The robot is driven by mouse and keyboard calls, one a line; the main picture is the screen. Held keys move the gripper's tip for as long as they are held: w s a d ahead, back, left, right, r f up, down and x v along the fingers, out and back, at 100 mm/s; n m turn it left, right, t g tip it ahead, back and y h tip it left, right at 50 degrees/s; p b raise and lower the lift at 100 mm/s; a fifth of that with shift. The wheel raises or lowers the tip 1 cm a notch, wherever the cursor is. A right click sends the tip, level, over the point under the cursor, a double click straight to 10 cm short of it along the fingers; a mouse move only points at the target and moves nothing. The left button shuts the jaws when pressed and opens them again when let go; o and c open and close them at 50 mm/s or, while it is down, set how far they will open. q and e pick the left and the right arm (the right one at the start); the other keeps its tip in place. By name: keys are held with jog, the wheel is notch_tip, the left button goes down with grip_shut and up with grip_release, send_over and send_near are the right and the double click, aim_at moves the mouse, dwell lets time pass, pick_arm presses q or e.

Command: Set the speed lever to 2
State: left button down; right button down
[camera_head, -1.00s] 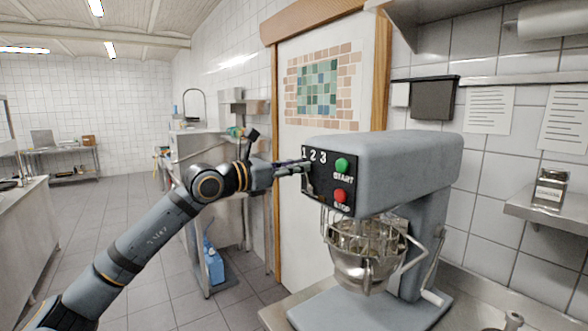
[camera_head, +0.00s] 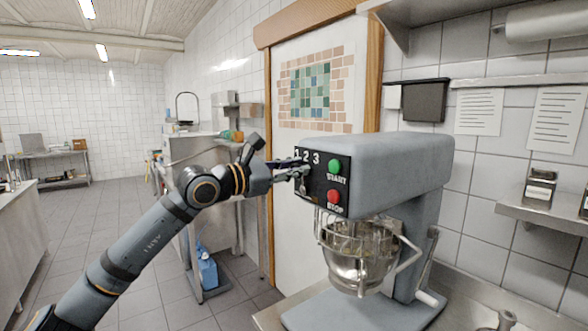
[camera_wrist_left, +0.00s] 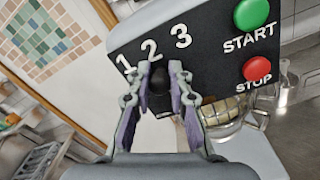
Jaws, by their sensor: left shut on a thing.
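The grey mixer (camera_head: 400,165) stands on the steel counter. Its black panel (camera_head: 316,195) carries the numbers 1, 2 and 3, a green START button (camera_head: 335,166) and a red STOP button (camera_head: 334,197). My left gripper (camera_head: 303,173) is at the panel, just below the numbers. In the left wrist view, its fingers (camera_wrist_left: 160,82) are closed around the dark knob of the speed lever (camera_wrist_left: 158,80). The knob sits below the 2 (camera_wrist_left: 149,49). The rest of the lever is hidden by the gripper. My right gripper is not in view.
The mixer's steel bowl (camera_head: 360,262) with its wire guard hangs below the head. A shelf (camera_head: 545,212) with a small container is on the right wall. Open floor lies to the left, with a blue jug (camera_head: 207,270) under the bench.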

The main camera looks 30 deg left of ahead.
pick_arm(q)
jog(key=c, duration=1.2)
grip_release()
